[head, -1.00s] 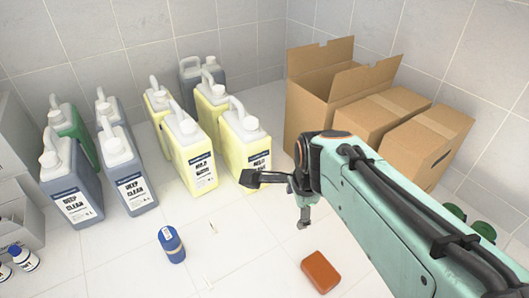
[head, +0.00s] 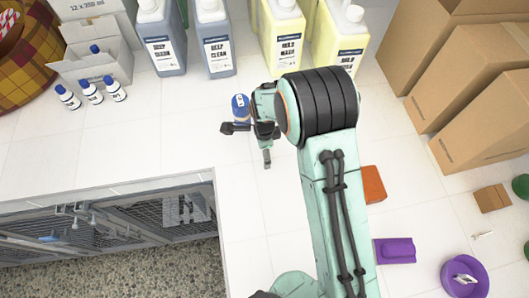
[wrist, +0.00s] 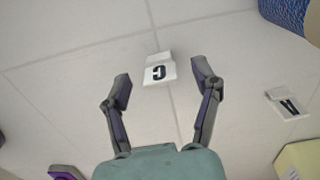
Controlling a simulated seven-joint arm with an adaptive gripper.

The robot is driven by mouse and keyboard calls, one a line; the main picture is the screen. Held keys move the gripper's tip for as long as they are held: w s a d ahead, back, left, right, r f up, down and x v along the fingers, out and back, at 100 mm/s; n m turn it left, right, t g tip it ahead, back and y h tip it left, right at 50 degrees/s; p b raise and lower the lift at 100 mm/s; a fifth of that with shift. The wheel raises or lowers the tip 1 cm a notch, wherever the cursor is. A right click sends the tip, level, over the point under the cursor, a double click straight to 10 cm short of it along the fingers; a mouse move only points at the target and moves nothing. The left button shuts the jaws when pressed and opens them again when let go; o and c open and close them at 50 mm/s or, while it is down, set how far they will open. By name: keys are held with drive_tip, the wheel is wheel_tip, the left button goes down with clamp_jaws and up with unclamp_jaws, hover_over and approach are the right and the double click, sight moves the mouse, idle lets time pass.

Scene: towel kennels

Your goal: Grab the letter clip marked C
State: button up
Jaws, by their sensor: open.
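My gripper (wrist: 163,82) is open, with one finger on each side of the clip in that view and no visible contact. How high the fingers are above the floor I cannot tell. In the head view my gripper (head: 251,143) is just below the blue tub, and the C clip cannot be made out there. Another white clip with a black letter (wrist: 287,104) lies to the right in the wrist view.
The blue tub (head: 240,106) stands close to my gripper. Cleaning jugs (head: 213,45) line the back, and cardboard boxes (head: 440,80) stand at right. A wire kennel (head: 110,225) is at lower left. An orange block (head: 373,184) and a purple item (head: 396,250) lie right of my arm.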

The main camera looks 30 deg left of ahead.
drive_tip(key=shift+f, duration=0.15)
drive_tip(key=c, duration=0.8)
drive_tip(key=shift+c, duration=0.2)
